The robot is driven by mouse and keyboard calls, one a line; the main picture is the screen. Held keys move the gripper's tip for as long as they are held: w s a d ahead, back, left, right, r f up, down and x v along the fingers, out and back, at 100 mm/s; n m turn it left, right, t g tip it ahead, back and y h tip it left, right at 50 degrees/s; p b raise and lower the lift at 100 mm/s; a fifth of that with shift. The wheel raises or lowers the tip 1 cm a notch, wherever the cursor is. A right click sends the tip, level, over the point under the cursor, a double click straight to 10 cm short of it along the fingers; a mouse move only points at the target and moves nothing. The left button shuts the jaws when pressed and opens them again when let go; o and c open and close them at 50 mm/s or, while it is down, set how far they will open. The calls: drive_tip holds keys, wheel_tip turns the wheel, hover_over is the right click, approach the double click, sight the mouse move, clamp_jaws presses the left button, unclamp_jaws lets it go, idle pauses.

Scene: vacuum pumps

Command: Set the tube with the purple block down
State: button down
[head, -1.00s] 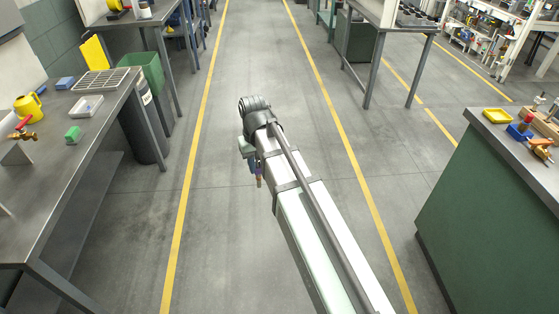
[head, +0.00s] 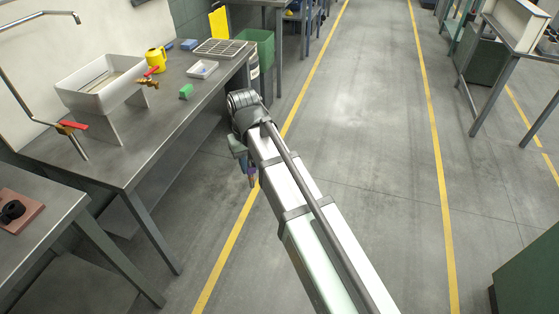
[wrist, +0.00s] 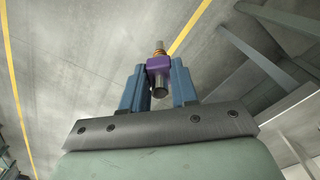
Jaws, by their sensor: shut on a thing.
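My gripper (wrist: 159,88) is shut on the tube with the purple block (wrist: 160,64) in the wrist view. The purple block sits between the two blue fingers. A grey metal tube end sticks out below the block, and a copper-coloured part and a grey end show above it. In the head view the gripper (head: 250,172) hangs below the end of my arm, small and partly hidden, over the floor beside the left workbench.
The left workbench (head: 150,128) holds a white basin (head: 100,85), a green block (head: 186,91), a small white tray (head: 202,69), a yellow can (head: 156,59) and a grey rack (head: 219,48). A green bin (head: 258,50) stands beyond it. The aisle floor to the right is clear.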

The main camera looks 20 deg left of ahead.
drive_tip(key=s+a+r+n, duration=0.3)
drive_tip(key=s+a+r, duration=0.2)
drive_tip(key=s+a, duration=1)
drive_tip(key=s+a+r+n, duration=0.3)
drive_tip(key=s+a+r, duration=0.2)
drive_tip(key=s+a, duration=1.1)
drive_tip(key=s+a+r+n, duration=0.3)
drive_tip(key=s+a+r, duration=0.3)
drive_tip(key=s+a, duration=1)
drive_tip(key=s, duration=0.8)
drive_tip(key=shift+n, duration=0.3)
drive_tip(key=shift+d, duration=0.15)
wheel_tip(320, 180, down, 6)
drive_tip(key=shift+f, duration=0.25)
drive_tip(key=shift+f, duration=0.25)
drive_tip(key=c, duration=0.8)
unclamp_jaws()
